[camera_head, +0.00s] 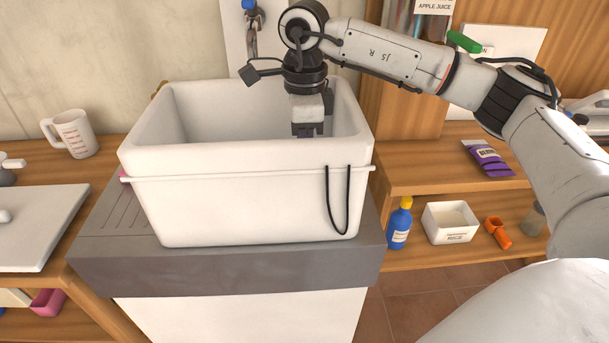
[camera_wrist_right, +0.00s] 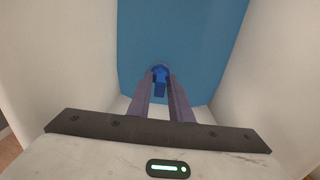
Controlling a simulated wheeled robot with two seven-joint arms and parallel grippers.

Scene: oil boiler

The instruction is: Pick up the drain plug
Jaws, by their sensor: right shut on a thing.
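The drain plug (camera_wrist_right: 160,86) is a small dark blue piece between the fingertips of my right gripper (camera_wrist_right: 160,92) in the right wrist view. The fingers are shut on it, over a flat blue surface (camera_wrist_right: 190,40) between white walls. In the head view my right gripper (camera_head: 308,131) points down inside the white tub (camera_head: 240,205), near its right end. The tub's front wall hides its floor and the plug there. My left gripper is not in view.
The tub stands on a grey sink top (camera_head: 225,268), with a black cord loop (camera_head: 348,205) hanging over its front. A purple packet (camera_head: 488,158) lies on the right counter; a blue bottle (camera_head: 399,225) and white box (camera_head: 450,223) stand below.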

